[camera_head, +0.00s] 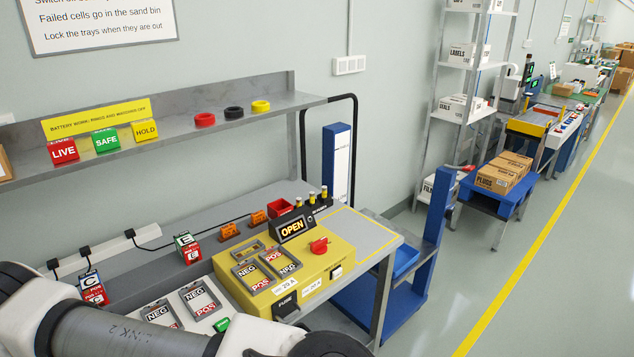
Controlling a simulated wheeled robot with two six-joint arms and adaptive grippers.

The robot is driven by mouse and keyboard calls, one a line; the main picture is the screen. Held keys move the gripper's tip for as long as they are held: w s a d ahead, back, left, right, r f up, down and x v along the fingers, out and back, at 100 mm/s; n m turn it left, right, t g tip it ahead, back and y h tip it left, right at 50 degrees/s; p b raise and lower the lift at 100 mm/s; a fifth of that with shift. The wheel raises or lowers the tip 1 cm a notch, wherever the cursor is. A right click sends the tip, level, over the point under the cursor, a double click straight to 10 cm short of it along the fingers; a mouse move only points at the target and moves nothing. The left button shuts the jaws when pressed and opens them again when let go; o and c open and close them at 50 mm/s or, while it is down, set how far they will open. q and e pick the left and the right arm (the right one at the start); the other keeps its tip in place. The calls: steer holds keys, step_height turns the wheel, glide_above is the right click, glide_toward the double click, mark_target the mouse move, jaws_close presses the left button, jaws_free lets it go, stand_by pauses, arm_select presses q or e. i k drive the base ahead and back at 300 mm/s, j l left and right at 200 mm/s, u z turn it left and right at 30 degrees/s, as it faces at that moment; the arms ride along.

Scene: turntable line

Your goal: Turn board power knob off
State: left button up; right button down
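The yellow board (312,273) lies on the bench in the lower middle of the head view. A red knob (319,246) stands on its right part; I cannot read its setting. A black display (292,228) behind the board reads "OPEN". One of my arms crosses the bottom left in front of the bench, with dark joints at the bottom edge. Neither gripper shows.
Trays marked NEG and POS (200,299) lie left of the board. LIVE, SAFE and HOLD blocks and rings (205,120) stand on the shelf (200,128) above. The bench's right end (375,232) is bare. A blue cart (372,300) stands beside it.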

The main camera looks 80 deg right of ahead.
mark_target(319, 247)
steer(key=z, duration=2.65)
steer(key=l+z, duration=0.1)
steer(key=i+l, duration=0.05)
